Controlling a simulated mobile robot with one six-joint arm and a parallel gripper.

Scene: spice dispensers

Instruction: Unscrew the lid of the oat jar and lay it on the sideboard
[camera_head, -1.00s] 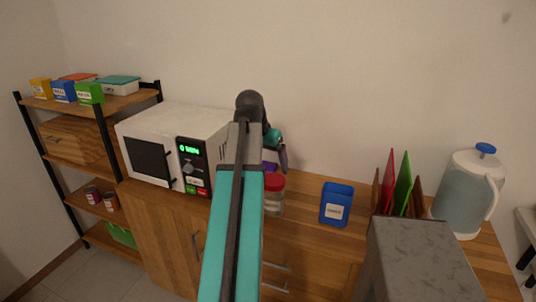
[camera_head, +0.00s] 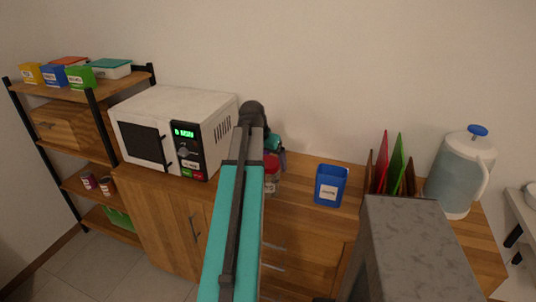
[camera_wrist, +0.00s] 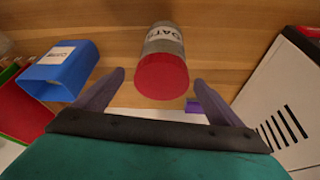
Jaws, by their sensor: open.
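The oat jar is a clear jar with a red lid and a white label; it stands on the wooden sideboard (camera_head: 305,178). In the head view the jar (camera_head: 271,186) and its lid (camera_head: 270,162) show just right of my arm, partly hidden by it. In the wrist view the jar (camera_wrist: 163,38) lies between and beyond my two purple fingers, its red lid (camera_wrist: 162,76) facing the camera. My gripper (camera_wrist: 159,80) is open, with a finger on each side of the lid and a visible gap to both. The lid is on the jar.
A white microwave (camera_head: 165,130) stands left of the jar. A blue container (camera_head: 331,186) stands to its right, then a rack with red and green boards (camera_head: 397,165) and a water jug (camera_head: 462,175). Bare sideboard shows between jar and blue container.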

